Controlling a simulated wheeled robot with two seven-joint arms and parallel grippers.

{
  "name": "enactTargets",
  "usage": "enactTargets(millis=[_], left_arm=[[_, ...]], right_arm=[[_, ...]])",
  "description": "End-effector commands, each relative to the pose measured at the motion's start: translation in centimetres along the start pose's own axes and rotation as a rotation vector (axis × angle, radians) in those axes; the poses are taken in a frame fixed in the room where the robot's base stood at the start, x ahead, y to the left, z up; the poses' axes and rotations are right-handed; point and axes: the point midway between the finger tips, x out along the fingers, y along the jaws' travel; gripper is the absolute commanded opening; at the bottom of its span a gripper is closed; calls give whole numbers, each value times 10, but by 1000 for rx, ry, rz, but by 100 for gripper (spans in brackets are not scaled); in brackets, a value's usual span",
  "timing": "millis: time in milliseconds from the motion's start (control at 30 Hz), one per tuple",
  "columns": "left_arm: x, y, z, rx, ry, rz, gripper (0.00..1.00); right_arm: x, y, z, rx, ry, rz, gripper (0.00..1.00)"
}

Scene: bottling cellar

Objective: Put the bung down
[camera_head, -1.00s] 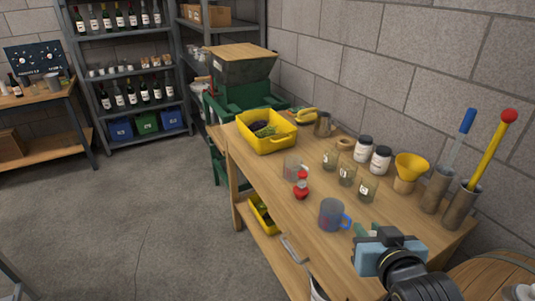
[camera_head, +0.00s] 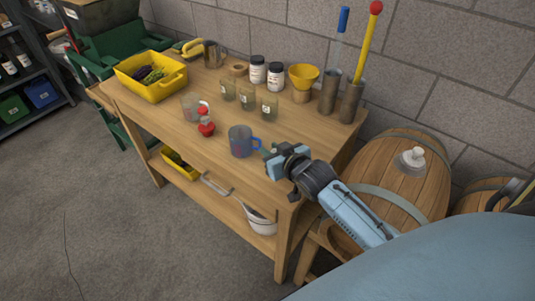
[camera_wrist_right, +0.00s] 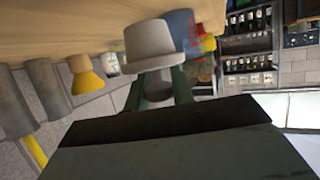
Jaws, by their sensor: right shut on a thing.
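My right gripper (camera_head: 268,154) is at the right front part of the wooden workbench (camera_head: 190,135), just right of the blue-handled mug (camera_head: 240,141). In the right wrist view it is shut on a pale grey-white bung (camera_wrist_right: 152,42), wide-brimmed and tapered, between its dark green fingers (camera_wrist_right: 160,88). The bench top shows close by in that view; whether the bung touches it I cannot tell. In the head view the bung is hidden by the gripper. My left gripper is not in view.
Glass jars (camera_head: 247,97), red-topped items (camera_head: 206,126) and a yellow crate (camera_head: 152,78) stand on the bench. A yellow funnel (camera_head: 303,76) and metal tubes (camera_head: 348,103) are at the back. A barrel (camera_head: 400,180) with a white fitting (camera_head: 412,158) stands right.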

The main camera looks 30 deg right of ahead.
Motion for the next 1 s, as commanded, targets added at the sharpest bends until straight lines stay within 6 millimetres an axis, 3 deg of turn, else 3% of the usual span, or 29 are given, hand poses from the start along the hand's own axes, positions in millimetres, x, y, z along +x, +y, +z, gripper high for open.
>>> enactTargets(millis=[300,667,700,867,1000], left_arm=[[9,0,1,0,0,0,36],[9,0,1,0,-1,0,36],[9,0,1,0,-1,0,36],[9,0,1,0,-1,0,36],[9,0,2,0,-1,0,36]], right_arm=[[14,0,35,1,-2,0,2],[15,0,38,0,0,0,2],[16,0,38,0,0,0,27],[15,0,38,0,0,0,46],[15,0,38,0,0,0,46]])
